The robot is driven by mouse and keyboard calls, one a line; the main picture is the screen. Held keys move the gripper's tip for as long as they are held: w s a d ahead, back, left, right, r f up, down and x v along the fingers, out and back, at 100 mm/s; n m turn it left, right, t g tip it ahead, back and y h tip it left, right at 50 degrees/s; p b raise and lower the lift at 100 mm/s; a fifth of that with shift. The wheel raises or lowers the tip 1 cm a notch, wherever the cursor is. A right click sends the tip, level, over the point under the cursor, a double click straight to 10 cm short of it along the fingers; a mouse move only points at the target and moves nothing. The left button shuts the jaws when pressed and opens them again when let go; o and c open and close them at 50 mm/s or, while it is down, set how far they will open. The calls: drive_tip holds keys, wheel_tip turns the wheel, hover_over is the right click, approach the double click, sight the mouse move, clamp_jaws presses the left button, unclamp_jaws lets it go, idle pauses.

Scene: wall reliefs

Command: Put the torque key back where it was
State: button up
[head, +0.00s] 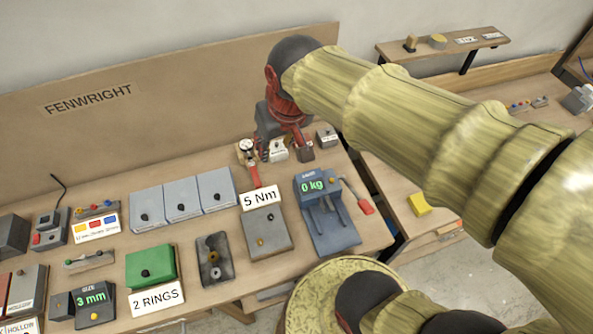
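A tool with a round white dial (246,148) and a red handle (255,176) stands out at the back of the bench, above the "5 Nm" card (261,196); it looks like the torque key. Another red-handled tool (359,197) with a thin grey shaft lies right of the blue "0 kg" scale (330,214). I cannot tell for certain which one is the torque key. My gripper (279,136) points down at the back of the bench, just right of the dial. Its fingers are small and dark here, and whether they hold anything is unclear.
Small labelled blocks (326,137) stand behind the scale, close to my gripper. Grey boxes (183,197), a green box (151,266) and a grey panel (267,232) fill the bench. A gap separates it from the right bench with a yellow block (419,204). A wall shelf (443,45) hangs above.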

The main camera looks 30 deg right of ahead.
drive_tip(key=s+t, duration=0.1)
drive_tip(key=s, duration=0.8)
drive_tip(key=shift+r+n, duration=0.15)
drive_tip(key=shift+n, duration=0.15)
wheel_tip(320, 180, down, 9)
drive_tip(key=b, duration=0.9)
drive_tip(key=shift+f, duration=0.2)
